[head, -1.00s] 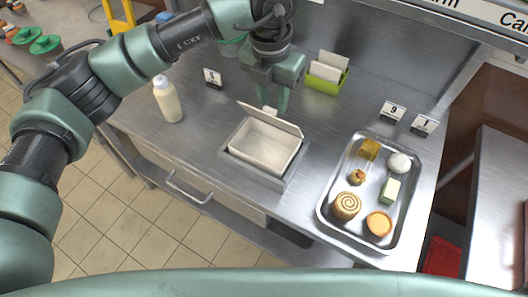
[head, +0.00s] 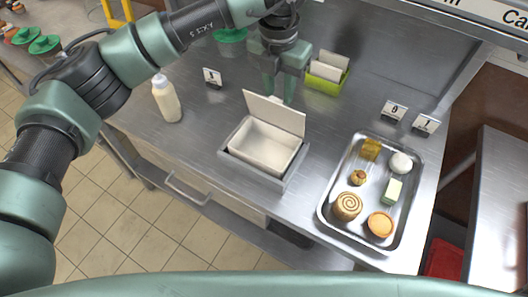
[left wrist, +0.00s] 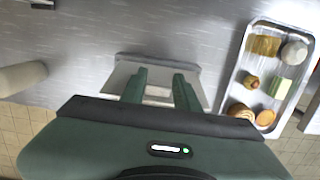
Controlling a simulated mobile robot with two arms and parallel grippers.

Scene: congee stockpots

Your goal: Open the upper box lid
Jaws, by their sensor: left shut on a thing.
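The box (head: 248,171) stands on the steel counter with a grey outer rim and a cream, empty-looking inside. Its upper lid (head: 272,113) is a pale panel hinged at the back edge, standing raised and steeply tilted, so the inside shows. My left gripper (head: 279,90) is behind the lid at its top edge and shut on it; the lid hides part of the fingertips. In the left wrist view the two fingers (left wrist: 160,90) reach down over the box, and my own gripper body hides much of it. My right gripper is in neither view.
A cream squeeze bottle (head: 166,99) stands left of the box. A metal tray (head: 333,217) with several pastries and foods lies to the right. A green holder (head: 322,84) with cards and small number signs (head: 394,110) stand behind. Counter between box and bottle is clear.

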